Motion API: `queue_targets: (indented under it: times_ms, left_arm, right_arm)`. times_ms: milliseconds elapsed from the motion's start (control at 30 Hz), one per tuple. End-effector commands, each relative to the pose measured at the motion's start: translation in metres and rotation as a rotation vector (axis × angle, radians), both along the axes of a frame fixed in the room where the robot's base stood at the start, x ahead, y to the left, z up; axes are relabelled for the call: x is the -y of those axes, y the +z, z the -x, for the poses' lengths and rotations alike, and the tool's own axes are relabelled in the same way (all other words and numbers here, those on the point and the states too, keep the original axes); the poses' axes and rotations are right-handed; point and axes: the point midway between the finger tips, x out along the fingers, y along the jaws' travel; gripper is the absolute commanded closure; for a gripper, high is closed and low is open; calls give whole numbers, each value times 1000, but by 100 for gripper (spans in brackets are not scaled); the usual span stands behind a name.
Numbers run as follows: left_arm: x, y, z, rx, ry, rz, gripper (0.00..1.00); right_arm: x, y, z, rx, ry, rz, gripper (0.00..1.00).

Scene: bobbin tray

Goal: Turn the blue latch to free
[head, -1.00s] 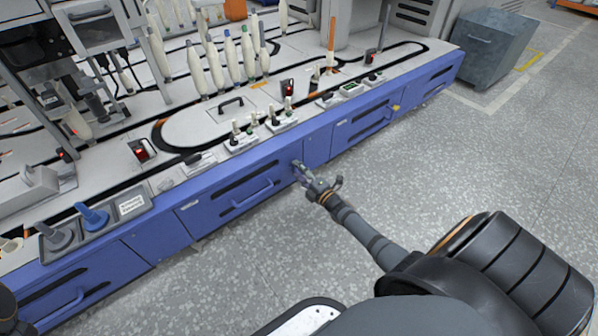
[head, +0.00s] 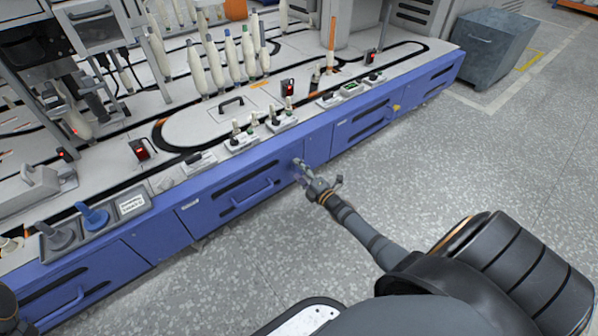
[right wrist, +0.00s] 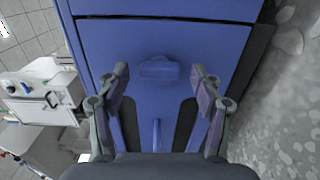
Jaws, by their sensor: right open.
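A small blue latch (right wrist: 158,68) sits on the blue cabinet front (right wrist: 150,32) in the right wrist view, centred between my fingers and a little beyond their tips. My right gripper (right wrist: 160,80) is open and empty, one finger on each side of the view, apart from the latch. In the head view my right gripper (head: 318,178) is close to the blue front of the long bench, and the latch cannot be made out there. My left gripper is not in view.
A blue bar handle (right wrist: 157,134) lies below the latch in the wrist view. The bench top (head: 195,125) carries several bobbins and small control boxes. A grey tray (head: 131,206) holds a blue lever (head: 94,213) and a grey one. The floor in front is clear.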

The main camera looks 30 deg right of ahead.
Motion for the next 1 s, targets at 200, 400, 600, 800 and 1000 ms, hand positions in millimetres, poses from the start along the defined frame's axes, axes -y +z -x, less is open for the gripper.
queue_targets:
  times_ms: [200, 400, 600, 800, 1000]
  left_arm:
    - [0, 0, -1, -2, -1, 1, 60]
    - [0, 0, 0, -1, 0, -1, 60]
    - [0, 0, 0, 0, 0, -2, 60]
    - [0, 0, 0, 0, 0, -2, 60]
    - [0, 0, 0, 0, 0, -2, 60]
  right_arm:
    - [2, -2, 19, -3, 1, 2, 34]
    - [5, -2, 68, -5, 3, 0, 34]
    - [8, -1, 106, -3, 2, 1, 34]
    - [9, 0, 120, -1, 1, 1, 34]
    - [9, 0, 120, 0, 0, 0, 34]
